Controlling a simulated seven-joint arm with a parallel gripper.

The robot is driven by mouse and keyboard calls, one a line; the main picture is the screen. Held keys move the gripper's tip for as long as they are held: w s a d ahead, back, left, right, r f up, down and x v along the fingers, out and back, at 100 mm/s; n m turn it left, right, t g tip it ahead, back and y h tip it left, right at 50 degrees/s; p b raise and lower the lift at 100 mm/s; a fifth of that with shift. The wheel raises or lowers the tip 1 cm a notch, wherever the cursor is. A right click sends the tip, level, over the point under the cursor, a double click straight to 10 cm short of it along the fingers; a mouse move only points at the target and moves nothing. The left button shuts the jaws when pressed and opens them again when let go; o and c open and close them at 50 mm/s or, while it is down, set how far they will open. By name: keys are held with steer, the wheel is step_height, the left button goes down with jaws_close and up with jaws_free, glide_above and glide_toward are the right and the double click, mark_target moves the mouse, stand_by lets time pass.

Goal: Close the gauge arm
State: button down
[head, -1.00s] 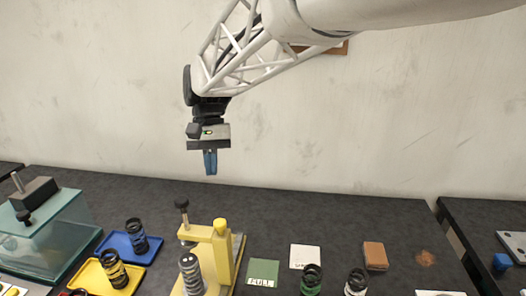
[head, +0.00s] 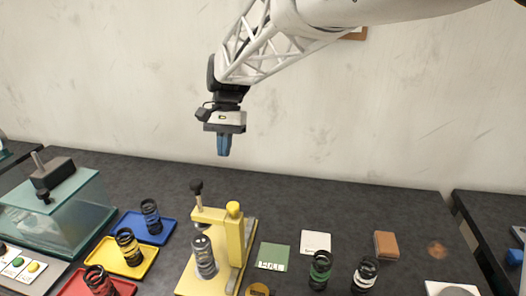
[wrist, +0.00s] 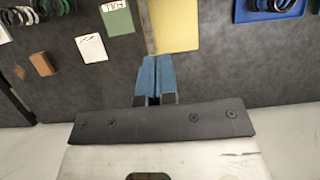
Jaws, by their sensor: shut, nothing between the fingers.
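The yellow gauge (head: 240,240) stands on a pale yellow base plate near the middle of the table. Its yellow arm (head: 208,214) reaches left from the post and carries a dark-knobbed plunger (head: 196,190). A grey coil spring (head: 204,258) stands upright on the base below the arm; whether they touch is unclear. My gripper (head: 223,152) hangs in the air above and behind the gauge, apart from it, with blue fingers shut and empty. In the wrist view the fingers (wrist: 150,76) show together, with part of the yellow base plate (wrist: 173,28) beyond them.
Blue (head: 148,228), yellow (head: 128,259) and red trays with springs stand left, beside a glass box (head: 58,218). A green card (head: 273,256), a white card (head: 316,241), a brown block (head: 386,245) and two springs lie right. The back of the table is mostly clear.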

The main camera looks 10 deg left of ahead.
mark_target(212, 213)
steer(key=shift+f, duration=0.1)
stand_by(0.3)
steer(key=s+f, duration=0.7)
steer(key=f, duration=0.2)
steer(key=shift+s, duration=0.35)
stand_by(0.4)
steer(key=shift+s, duration=1.8)
steer(key=shift+w+f, duration=0.1)
